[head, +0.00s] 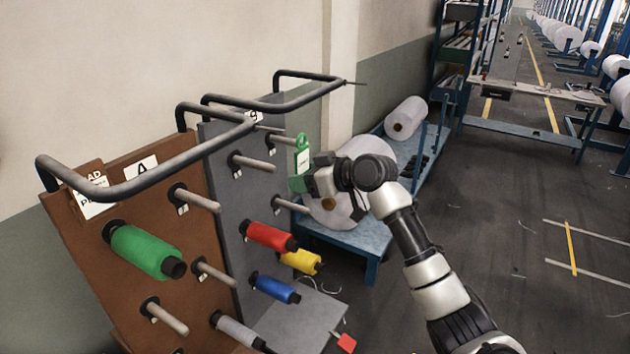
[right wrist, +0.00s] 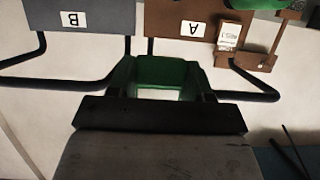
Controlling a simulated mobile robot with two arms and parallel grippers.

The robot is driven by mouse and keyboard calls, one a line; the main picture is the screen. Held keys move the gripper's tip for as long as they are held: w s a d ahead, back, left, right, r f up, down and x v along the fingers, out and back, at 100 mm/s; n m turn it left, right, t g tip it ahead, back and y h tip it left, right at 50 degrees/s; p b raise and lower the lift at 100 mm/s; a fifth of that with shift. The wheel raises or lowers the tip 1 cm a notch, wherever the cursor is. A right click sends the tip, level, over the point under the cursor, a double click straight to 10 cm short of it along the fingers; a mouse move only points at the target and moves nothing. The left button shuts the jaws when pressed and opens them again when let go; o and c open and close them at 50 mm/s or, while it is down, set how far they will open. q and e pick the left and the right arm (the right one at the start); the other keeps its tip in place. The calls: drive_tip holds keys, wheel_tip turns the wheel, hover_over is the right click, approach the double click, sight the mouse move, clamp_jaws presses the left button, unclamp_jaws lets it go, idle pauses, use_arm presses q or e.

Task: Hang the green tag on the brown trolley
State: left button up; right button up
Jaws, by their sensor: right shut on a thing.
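The green tag (head: 302,146) has a white face and a looped top. My right gripper (head: 308,180) is shut on its lower part and holds it upright in the air beside the grey trolley's pegs. The tag (right wrist: 165,72) also shows between the jaws in the right wrist view. The brown trolley (head: 150,214) stands at the left, with a white A label, a black tubular handle and several pegs. It is apart from the tag, and its panel shows upside down in the right wrist view (right wrist: 166,14). My left gripper is out of view.
The grey trolley (head: 222,165) stands just right of the brown one, its own handle (head: 285,103) jutting out. Green (head: 145,250), red (head: 268,236), yellow and blue spools sit on pegs. A blue bench (head: 350,240) with white rolls stands behind my gripper. Floor at right is mostly clear.

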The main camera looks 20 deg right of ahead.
sight(304, 170)
drive_tip(key=shift+w+a+r, duration=0.2)
drive_tip(key=shift+w+a, duration=0.2)
drive_tip(key=shift+w, duration=0.1)
drive_tip(key=shift+w+a+r, duration=0.15)
drive_tip(key=shift+w+a, duration=0.2)
drive_tip(key=shift+w, duration=0.15)
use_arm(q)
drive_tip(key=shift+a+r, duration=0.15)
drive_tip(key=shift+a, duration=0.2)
use_arm(e)
drive_tip(key=shift+w+a, duration=0.15)
drive_tip(key=shift+w, duration=0.1)
drive_tip(key=shift+w+a, duration=0.55)
drive_tip(key=shift+w, duration=0.1)
drive_tip(key=shift+w+a, duration=0.1)
drive_tip(key=shift+w, duration=0.05)
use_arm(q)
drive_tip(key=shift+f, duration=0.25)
use_arm(e)
drive_tip(key=shift+f, duration=0.25)
